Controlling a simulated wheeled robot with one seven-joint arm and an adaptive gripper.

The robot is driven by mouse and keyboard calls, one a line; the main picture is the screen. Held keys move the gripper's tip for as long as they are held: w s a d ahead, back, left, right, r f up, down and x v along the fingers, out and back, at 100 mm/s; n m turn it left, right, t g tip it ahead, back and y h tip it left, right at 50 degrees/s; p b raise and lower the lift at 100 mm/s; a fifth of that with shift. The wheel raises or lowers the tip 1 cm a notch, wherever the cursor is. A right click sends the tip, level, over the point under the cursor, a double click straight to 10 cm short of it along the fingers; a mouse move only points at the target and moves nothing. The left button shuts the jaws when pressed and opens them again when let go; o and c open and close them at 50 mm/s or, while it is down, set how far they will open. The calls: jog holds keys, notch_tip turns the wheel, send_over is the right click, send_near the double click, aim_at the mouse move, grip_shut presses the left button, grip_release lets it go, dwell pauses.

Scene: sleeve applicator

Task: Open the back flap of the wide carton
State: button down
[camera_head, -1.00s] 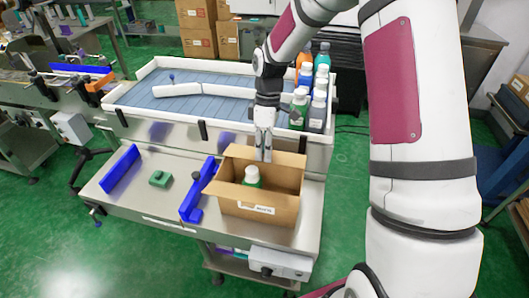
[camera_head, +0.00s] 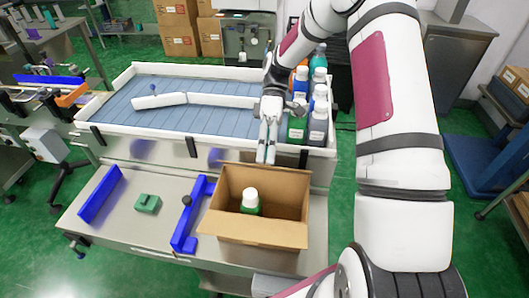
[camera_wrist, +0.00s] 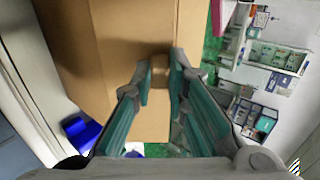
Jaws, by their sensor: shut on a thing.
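The wide carton (camera_head: 290,232) stands open-topped on the steel table, with a green bottle with a white cap (camera_head: 250,203) inside. A flap at its front slopes outward, and another sticks out at its left. My gripper (camera_head: 265,158) points down at the carton's back edge, its fingers closed on the cardboard of the back flap (camera_head: 285,177), which looks roughly upright. In the wrist view, brown cardboard (camera_wrist: 128,30) fills the upper left and runs between the teal fingers; the exact grip at the fingertips is partly hidden.

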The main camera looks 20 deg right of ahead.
dwell(0.4)
jog(key=c, duration=1.6)
grip_release()
jog(key=shift+o, duration=0.2)
jog(key=v, duration=1.2)
jog(key=shift+w, duration=0.1)
